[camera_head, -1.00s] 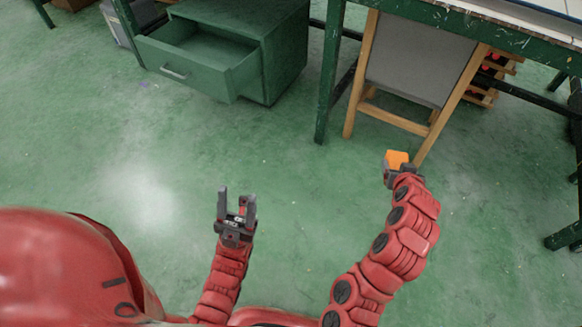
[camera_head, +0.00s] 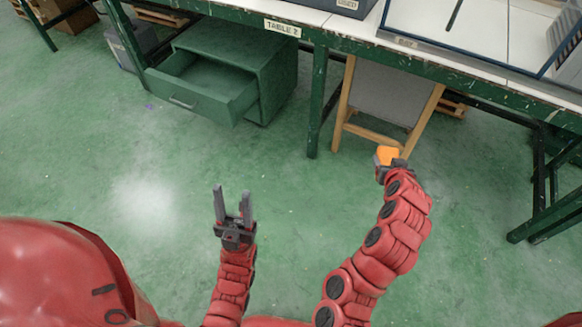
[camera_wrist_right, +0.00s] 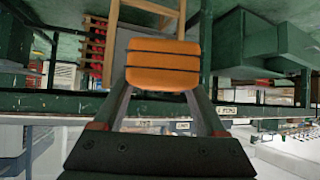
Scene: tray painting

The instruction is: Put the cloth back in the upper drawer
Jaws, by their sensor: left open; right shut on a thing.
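An orange cloth (camera_head: 389,155) is held in my right gripper (camera_head: 386,163), above the floor in front of the easel. In the right wrist view the cloth (camera_wrist_right: 163,66) shows as an orange folded block with dark lines, between the fingertips. The green cabinet (camera_head: 262,75) stands under the left part of the table, and its upper drawer (camera_head: 205,103) is pulled out. The drawer's visible inside looks empty. My left gripper (camera_head: 232,205) is open and empty, above the floor in front of the drawer and left of my right gripper.
A long table (camera_head: 340,30) with green legs and a white top stands at the back. A wooden easel (camera_head: 388,97) with a grey board stands under it, right of a table leg (camera_head: 318,105). The green floor (camera_head: 110,170) before the cabinet is clear.

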